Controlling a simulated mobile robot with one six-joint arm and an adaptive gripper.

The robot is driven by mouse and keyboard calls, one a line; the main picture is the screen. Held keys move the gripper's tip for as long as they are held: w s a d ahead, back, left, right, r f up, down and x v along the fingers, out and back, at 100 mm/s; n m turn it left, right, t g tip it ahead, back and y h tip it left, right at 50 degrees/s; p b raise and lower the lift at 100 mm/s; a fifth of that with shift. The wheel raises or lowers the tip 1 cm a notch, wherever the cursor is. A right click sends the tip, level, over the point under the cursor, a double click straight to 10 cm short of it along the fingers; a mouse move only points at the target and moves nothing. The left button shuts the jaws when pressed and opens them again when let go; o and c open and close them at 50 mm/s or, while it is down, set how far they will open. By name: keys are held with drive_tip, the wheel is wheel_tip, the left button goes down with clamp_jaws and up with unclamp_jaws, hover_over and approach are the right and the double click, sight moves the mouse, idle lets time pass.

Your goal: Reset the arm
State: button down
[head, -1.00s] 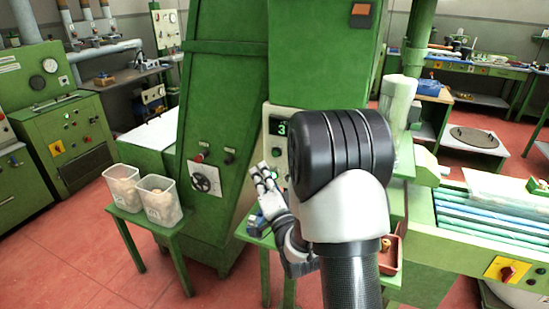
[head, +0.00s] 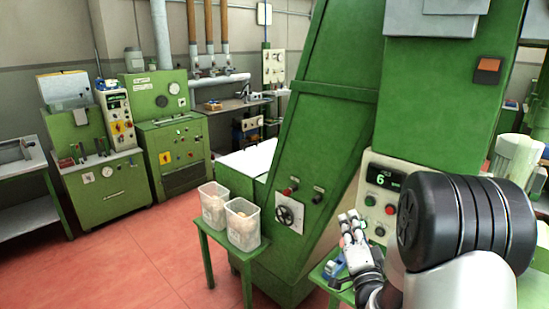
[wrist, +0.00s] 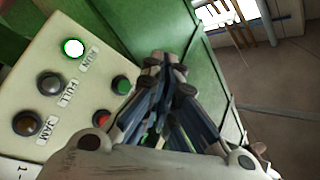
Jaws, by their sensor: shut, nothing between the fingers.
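My gripper (head: 352,222) is in front of the green machine's control panel (head: 377,199), which has a lit display showing 6. In the wrist view my gripper (wrist: 165,62) is shut, with its fingertips together and nothing between them. The wrist view also shows the panel (wrist: 62,100) with a lit white lamp, dark lamps labelled FULL and JAM, a green button (wrist: 121,85) and a red button (wrist: 101,118). The fingers partly overlap the panel's right side there. My arm covers the lower right of the head view.
Two clear bins (head: 242,224) with contents stand on a small green table (head: 214,247) left of the machine. Other green machines (head: 172,140) line the back left. Red floor (head: 120,265) is open at lower left.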

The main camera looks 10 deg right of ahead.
drive_tip(key=s+a+r+n+g, duration=0.2)
drive_tip(key=s+a+n+g, duration=0.3)
drive_tip(key=a+n+g, duration=0.15)
drive_tip(key=s+a+n+g+y, duration=0.1)
drive_tip(key=s+a+n+g, duration=0.1)
drive_tip(key=s, duration=0.7)
drive_tip(key=s+a+f+n+g+y, duration=0.1)
drive_tip(key=s+a+n+g, duration=0.1)
drive_tip(key=s, duration=0.7)
drive_tip(key=s+a+f+n+g, duration=0.1)
drive_tip(key=s+a+g, duration=0.3)
drive_tip(key=s, duration=0.5)
drive_tip(key=shift+s+n+g+y, duration=0.4)
drive_tip(key=shift+n+g, duration=0.15)
drive_tip(key=shift+n, duration=0.2)
